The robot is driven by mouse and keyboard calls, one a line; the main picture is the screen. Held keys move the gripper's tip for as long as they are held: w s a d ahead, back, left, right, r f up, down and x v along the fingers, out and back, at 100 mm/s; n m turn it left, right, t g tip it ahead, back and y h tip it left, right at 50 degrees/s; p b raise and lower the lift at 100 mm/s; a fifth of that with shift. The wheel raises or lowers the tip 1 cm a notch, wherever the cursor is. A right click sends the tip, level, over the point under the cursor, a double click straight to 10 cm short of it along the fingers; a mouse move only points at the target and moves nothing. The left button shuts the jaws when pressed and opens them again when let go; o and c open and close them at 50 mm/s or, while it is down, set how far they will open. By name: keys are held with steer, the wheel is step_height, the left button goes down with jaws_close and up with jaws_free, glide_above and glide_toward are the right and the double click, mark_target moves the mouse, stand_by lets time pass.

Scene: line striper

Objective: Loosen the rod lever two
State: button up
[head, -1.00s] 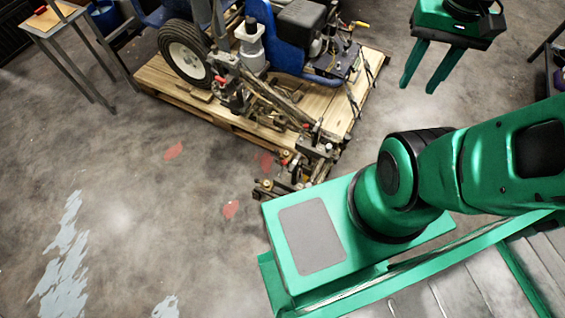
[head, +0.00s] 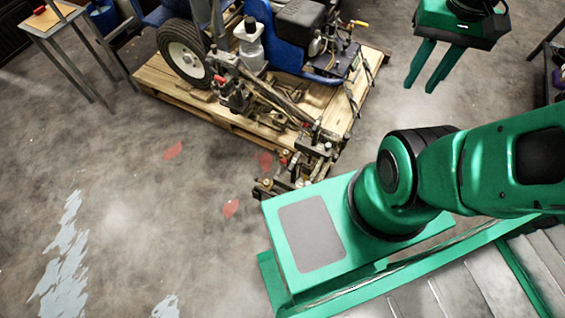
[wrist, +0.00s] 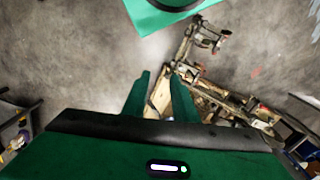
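The line striper (head: 270,60) stands on a wooden pallet at the top middle of the head view, blue with a black tyre and an engine. Its metal rod and clamp assembly (head: 300,165) reaches off the pallet's front toward my base. I cannot tell which small lever is rod lever two. My gripper (head: 422,88) hangs at the upper right, right of the striper, with its two green fingers apart and nothing between them. The wrist view shows the fingers (wrist: 158,100) above the pallet's edge, with the rod assembly (wrist: 205,50) beyond and to the right, apart from them.
The wooden pallet (head: 185,95) lies under the striper. A small wooden-topped table (head: 45,22) stands at the top left, and a dark rack edge shows at the right. The concrete floor at left is clear, with red and pale paint marks.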

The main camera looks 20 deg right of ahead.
steer(key=w+a+f+m+g, duration=0.1)
steer(key=w+f, duration=0.2)
steer(key=w, duration=0.2)
steer(key=w+a+f+m, duration=0.1)
steer(key=w+f, duration=0.2)
steer(key=w, duration=0.2)
steer(key=w+a+f+m+g+h, duration=0.1)
steer(key=w+a+f+m, duration=0.1)
steer(key=w+a+f, duration=0.5)
steer(key=m+g, duration=0.2)
steer(key=m, duration=0.3)
glide_toward(283, 164)
steer(key=x, duration=1)
steer(key=shift+w+d+f, duration=0.15)
steer(key=shift+w+f, duration=0.1)
steer(key=shift+f, duration=0.1)
steer(key=shift+c, duration=0.6)
jaws_close()
